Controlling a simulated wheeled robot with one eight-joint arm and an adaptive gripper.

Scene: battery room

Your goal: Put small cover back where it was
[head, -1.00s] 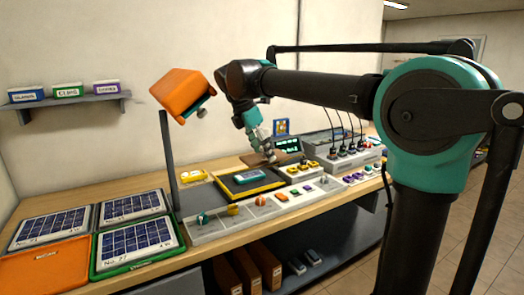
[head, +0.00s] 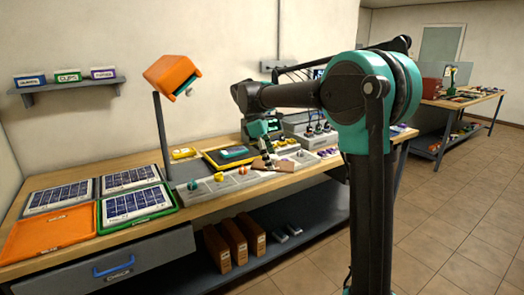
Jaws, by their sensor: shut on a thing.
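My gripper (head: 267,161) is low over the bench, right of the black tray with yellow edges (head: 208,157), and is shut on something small. A flat brown piece (head: 287,166) shows at its fingertips, over the row of grey compartments. It is probably the small cover, but the held edge is too small to see clearly. A teal device (head: 234,152) lies on the black tray. The place under the brown piece is hidden.
A grey compartment strip (head: 203,192) with small parts runs along the bench front. A grey unit with black cables (head: 318,139) stands behind right. An orange box on a post (head: 172,77) rises left of my arm. Solar panels (head: 58,196) lie at left.

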